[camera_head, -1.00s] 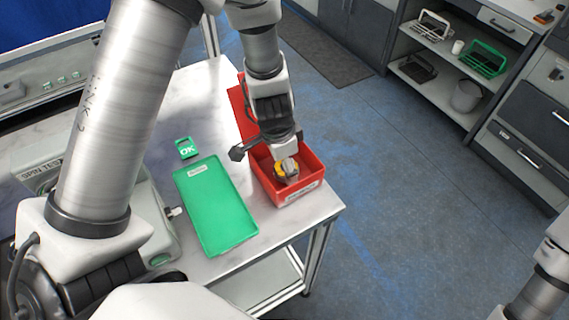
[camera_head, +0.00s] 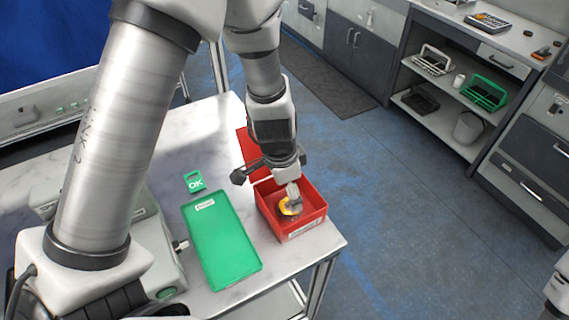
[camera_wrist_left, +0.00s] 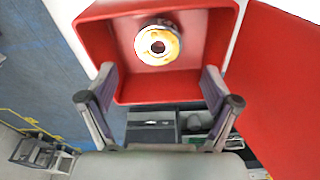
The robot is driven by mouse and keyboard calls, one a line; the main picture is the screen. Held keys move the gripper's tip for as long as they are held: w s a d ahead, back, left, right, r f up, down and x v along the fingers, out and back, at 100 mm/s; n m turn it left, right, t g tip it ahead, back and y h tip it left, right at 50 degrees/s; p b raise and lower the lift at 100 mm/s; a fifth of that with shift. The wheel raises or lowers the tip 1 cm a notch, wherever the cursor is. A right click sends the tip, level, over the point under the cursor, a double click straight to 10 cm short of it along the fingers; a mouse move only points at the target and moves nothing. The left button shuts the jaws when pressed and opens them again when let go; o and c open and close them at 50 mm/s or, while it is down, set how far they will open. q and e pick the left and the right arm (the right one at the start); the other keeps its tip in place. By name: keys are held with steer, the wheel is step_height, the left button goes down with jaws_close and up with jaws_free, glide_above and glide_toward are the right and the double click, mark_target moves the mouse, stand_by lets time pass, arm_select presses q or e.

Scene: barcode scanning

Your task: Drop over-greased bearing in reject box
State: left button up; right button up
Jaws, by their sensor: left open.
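The bearing (camera_head: 287,209), a metal ring with yellow grease on it, is inside the red reject box (camera_head: 312,222), below my left gripper. In the left wrist view the bearing (camera_wrist_left: 158,45) shows its dark centre hole and yellow patches, within the walls of the red box (camera_wrist_left: 228,30). My left gripper (camera_head: 293,188) points down over the box. Its fingers (camera_wrist_left: 160,74) are spread apart with nothing between them, and the bearing lies beyond their tips. My right gripper is out of view.
A green tray (camera_head: 225,245) lies beside the red box on the light table (camera_head: 315,240), with a green OK sign (camera_head: 195,182) behind it. A grey machine stands at the table's left, partly hidden by my arm. Shelves (camera_head: 440,105) stand across open floor.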

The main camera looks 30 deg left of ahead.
mark_target(283, 208)
arm_select(q)
step_height(283, 208, up, 8)
steer(key=shift+s+a+f, duration=0.15)
steer(key=shift+s+a, duration=0.1)
steer(key=shift+s, duration=0.15)
